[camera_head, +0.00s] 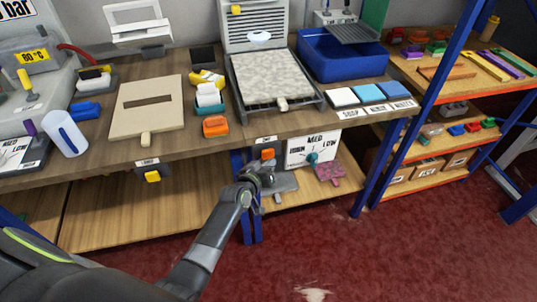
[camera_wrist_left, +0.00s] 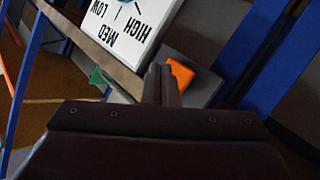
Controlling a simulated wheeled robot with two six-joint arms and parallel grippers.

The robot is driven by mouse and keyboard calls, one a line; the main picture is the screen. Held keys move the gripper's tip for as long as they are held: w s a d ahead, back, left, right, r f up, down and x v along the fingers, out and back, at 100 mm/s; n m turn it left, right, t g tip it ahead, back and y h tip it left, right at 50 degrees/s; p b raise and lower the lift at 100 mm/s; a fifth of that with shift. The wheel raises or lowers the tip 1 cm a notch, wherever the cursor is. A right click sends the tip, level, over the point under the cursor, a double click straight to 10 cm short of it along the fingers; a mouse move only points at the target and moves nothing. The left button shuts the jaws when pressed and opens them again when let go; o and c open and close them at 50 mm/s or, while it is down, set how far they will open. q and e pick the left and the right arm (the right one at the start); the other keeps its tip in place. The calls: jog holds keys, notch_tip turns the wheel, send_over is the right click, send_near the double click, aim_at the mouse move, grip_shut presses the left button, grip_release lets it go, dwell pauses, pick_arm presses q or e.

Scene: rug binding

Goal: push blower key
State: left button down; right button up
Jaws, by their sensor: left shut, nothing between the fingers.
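An orange key (camera_head: 267,154) sits on a dark box under the front edge of the bench, left of a white dial panel (camera_head: 300,151) with MED and LOW marks. No label tells me whether it is the blower key. My left gripper (camera_head: 264,172) is in front of and just below the orange key. In the left wrist view, the shut, empty fingers (camera_wrist_left: 160,80) point toward the box, and the orange key (camera_wrist_left: 182,76) shows right beside their tips. I cannot tell whether they touch. A yellow key (camera_head: 152,176) hangs under the bench further left. My right gripper is not in view.
The bench holds a beige board (camera_head: 147,125), a grey tray with a speckled mat (camera_head: 267,75) and a blue bin (camera_head: 310,60). A blue post (camera_head: 395,130) stands right of the dial.

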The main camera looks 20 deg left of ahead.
pick_arm(q)
jog(key=s+d, duration=0.2)
jog(key=s+p, duration=0.1)
jog(key=s, duration=0.1)
jog(key=shift+s+d, duration=0.1)
jog(key=shift+d, duration=0.3)
jog(key=shift+f, duration=0.1)
dwell(0.8)
jog(key=s+a+f+m+g+y, duration=0.1)
jog(key=s+a+f+g, duration=0.3)
jog(key=s+f, duration=0.8)
jog(key=s+a+f+g+y, duration=0.1)
jog(key=s+a+f+g, duration=0.2)
jog(key=s+f, duration=0.85)
jog(key=s+a+f+g, duration=0.2)
jog(key=s+f, duration=0.2)
jog(key=s, duration=0.4)
jog(key=s+a+f+m+g, duration=0.1)
jog(key=s+f, duration=0.3)
jog(key=s, duration=0.5)
jog(key=s+a+f+m+g+y, duration=0.1)
jog(key=s+a+f+g, duration=0.2)
jog(key=s, duration=0.6)
notch_tip(320, 180, down, 2)
jog(key=shift+s+a+f, duration=0.1)
jog(key=shift+s+a, duration=0.05)
jog(key=shift+a, duration=0.1)
